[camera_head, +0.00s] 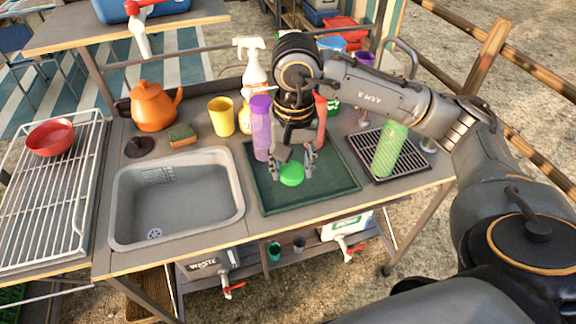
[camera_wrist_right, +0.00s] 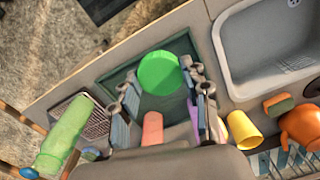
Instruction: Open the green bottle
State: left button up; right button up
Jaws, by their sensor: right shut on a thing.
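The green bottle (camera_head: 388,149) stands upright on the black drip rack at the right of the counter. It is light green and translucent, with no lid visible on it. It also shows at the left of the right wrist view (camera_wrist_right: 65,136). My right gripper (camera_head: 296,164) is over the dark green tray, left of the bottle and apart from it. It is shut on a bright green round lid (camera_head: 291,175), which shows between the fingers in the right wrist view (camera_wrist_right: 160,73). I cannot tell how high the lid is above the tray. My left gripper is not in view.
The dark green tray (camera_head: 268,201) lies between the sink (camera_head: 125,222) and the drip rack (camera_head: 370,140). A purple bottle (camera_head: 261,135) stands close left of my right gripper. A yellow cup (camera_head: 221,117), orange kettle (camera_head: 152,106) and white spray bottle (camera_head: 253,70) stand behind.

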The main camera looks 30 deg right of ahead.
jog(key=shift+s+d+f+m, duration=0.1)
jog(key=shift+d+f+m, duration=0.1)
jog(key=shift+d+m, duration=0.3)
jog(key=shift+s+d+f+m, duration=0.1)
jog(key=shift+d+f+m, duration=0.05)
jog(key=shift+d+m, duration=0.35)
jog(key=w+d+f+p, duration=0.1)
jog(key=w+d+f, duration=0.1)
jog(key=w+f, duration=0.1)
jog(key=w+d+f+p, duration=0.1)
jog(key=w+d+f, duration=0.1)
jog(key=w, duration=0.3)
jog(key=w+d+f+p, duration=0.1)
jog(key=w+d+f, duration=0.2)
jog(key=f, duration=0.1)
jog(key=shift+w, duration=0.4)
jog(key=shift+w+f, duration=0.15)
jog(key=shift+f, duration=0.1)
notch_tip(320, 180, down, 3)
jog(key=shift+w+d+r+p, duration=0.1)
jog(key=shift+w+p, duration=0.05)
jog(key=shift+p, duration=0.7)
jog(key=shift+f, duration=0.3)
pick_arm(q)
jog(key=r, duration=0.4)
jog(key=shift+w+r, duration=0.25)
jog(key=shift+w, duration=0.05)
pick_arm(e)
jog(key=shift+d, duration=0.1)
jog(key=shift+f, duration=0.1)
